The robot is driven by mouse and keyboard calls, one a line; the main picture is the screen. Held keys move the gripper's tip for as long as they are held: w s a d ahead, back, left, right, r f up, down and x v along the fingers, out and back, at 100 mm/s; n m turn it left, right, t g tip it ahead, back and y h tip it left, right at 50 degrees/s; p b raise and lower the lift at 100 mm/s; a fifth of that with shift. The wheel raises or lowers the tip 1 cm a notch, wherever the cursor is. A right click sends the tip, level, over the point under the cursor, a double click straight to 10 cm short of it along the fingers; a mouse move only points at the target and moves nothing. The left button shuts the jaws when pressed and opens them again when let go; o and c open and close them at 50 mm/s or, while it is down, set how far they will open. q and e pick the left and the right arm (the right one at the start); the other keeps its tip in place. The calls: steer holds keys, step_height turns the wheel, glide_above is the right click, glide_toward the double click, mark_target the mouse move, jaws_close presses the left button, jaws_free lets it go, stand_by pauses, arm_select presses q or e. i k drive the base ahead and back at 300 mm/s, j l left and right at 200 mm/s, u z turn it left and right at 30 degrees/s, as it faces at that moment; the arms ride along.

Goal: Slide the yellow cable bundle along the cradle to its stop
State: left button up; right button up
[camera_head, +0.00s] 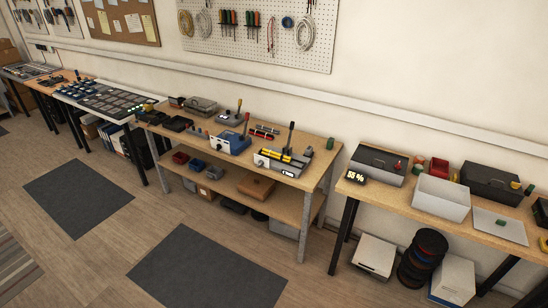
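A pale grey fixture (281,168) sits near the front right of the middle wooden workbench. Long yellow pieces (272,154) lie on its top, beside dark parts and an upright black lever (290,136). They may be the yellow cable bundle in its cradle, but they are too small to tell surely. I cannot make out the stop or how far the yellow pieces are from it. Neither of my grippers is in view, and nothing touches the fixture.
A blue fixture with a lever (231,143) stands to the left on the same workbench (210,138). A right-hand bench holds a small dark display (355,177), a light grey bin (441,197) and dark boxes. Dark mats (208,270) lie on the open floor in front.

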mark_target(271, 153)
steer(key=i+l+u, duration=0.2)
steer(key=i, duration=0.25)
steer(key=i+l+u, duration=0.15)
steer(key=i, duration=0.35)
steer(key=i+l+u, duration=0.2)
steer(key=i, duration=0.25)
steer(key=i+l+u, duration=0.2)
steer(key=i, duration=0.25)
steer(key=l, duration=0.1)
